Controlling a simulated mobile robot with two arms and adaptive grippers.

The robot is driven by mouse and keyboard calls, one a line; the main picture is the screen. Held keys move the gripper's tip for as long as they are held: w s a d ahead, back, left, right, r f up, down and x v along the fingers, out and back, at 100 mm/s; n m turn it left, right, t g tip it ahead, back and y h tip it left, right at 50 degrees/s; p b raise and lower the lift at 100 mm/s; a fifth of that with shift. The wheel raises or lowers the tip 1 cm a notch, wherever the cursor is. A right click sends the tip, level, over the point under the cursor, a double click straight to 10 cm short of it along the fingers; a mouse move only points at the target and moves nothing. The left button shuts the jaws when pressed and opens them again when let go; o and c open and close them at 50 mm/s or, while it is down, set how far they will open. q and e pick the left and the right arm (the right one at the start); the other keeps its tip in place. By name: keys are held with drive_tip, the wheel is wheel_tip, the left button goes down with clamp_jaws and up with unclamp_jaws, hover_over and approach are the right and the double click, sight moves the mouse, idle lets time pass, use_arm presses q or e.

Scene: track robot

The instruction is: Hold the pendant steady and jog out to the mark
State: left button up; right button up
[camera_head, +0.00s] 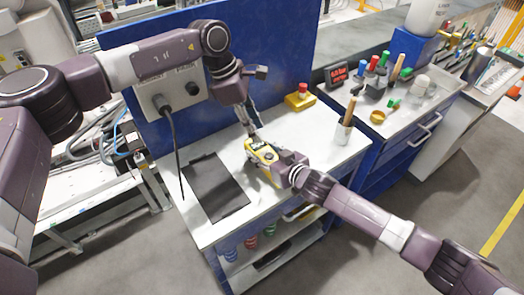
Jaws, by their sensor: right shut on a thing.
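The yellow pendant (258,150) with dark controls lies at or just above the white bench top (215,232), near its middle. My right gripper (272,163) comes in from the right and is shut on the pendant's near end. My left gripper (250,128) points down at the pendant's far end, its fingertips close to the top face. Whether they touch it, and how wide they are apart, is too small to tell. No mark can be made out.
A dark mat (214,187) lies left on the bench. A yellow box with a red button (300,97) and a cup with a wooden handle (344,132) stand to the right. A blue panel (285,50) rises behind, with a grey socket box and hanging cable. Grey floor is free at front right.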

use_arm(q)
clamp_jaws()
idle(1.3)
